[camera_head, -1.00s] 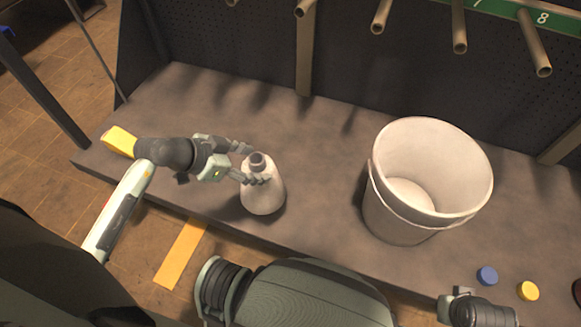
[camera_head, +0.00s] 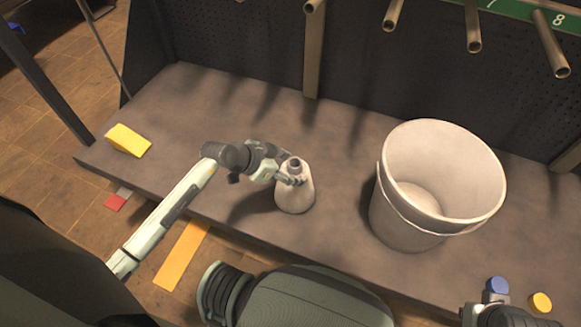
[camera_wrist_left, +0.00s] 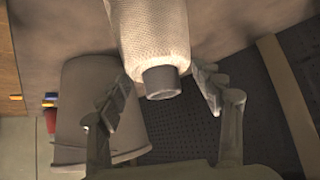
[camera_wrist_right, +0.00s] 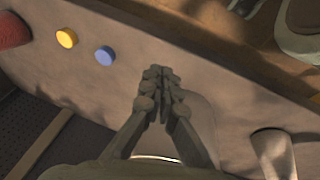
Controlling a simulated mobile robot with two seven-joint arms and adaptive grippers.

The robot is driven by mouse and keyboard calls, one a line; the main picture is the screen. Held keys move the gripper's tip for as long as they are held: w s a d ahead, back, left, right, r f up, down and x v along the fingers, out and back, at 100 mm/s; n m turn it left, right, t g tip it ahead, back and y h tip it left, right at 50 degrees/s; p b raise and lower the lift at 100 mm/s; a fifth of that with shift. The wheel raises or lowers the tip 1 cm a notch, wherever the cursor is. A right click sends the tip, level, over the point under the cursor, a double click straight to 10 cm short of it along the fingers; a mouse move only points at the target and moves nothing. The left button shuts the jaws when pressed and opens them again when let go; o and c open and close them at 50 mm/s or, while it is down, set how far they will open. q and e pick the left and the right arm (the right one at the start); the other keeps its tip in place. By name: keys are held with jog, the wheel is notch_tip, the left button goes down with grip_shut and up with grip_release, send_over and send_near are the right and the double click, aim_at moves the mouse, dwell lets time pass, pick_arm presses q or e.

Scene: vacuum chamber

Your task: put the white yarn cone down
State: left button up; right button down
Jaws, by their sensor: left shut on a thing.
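The white yarn cone (camera_head: 294,194) stands upright at the front middle of the grey bench, left of the white bucket. Its dark tube tip shows at the top. My left gripper (camera_head: 290,176) is shut on the cone's upper part, coming from the left. In the left wrist view the cone (camera_wrist_left: 155,38) lies between the two fingers (camera_wrist_left: 160,90). I cannot tell whether its base touches the bench. My right gripper (camera_wrist_right: 160,75) is shut and empty, its fingertips together; its arm shows at the bottom right of the head view.
The white bucket (camera_head: 398,232) stands right of the cone. A blue cap (camera_head: 498,285) and a yellow cap (camera_head: 540,302) lie at the right front. A yellow wedge (camera_head: 128,139) lies at the bench's left end. Pegs (camera_head: 473,28) stick out above the back. Bench left of the cone is clear.

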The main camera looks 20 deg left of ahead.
pick_arm(q)
jog(key=o, duration=1.6)
jog(key=shift+o, duration=0.2)
jog(key=shift+s, duration=0.1)
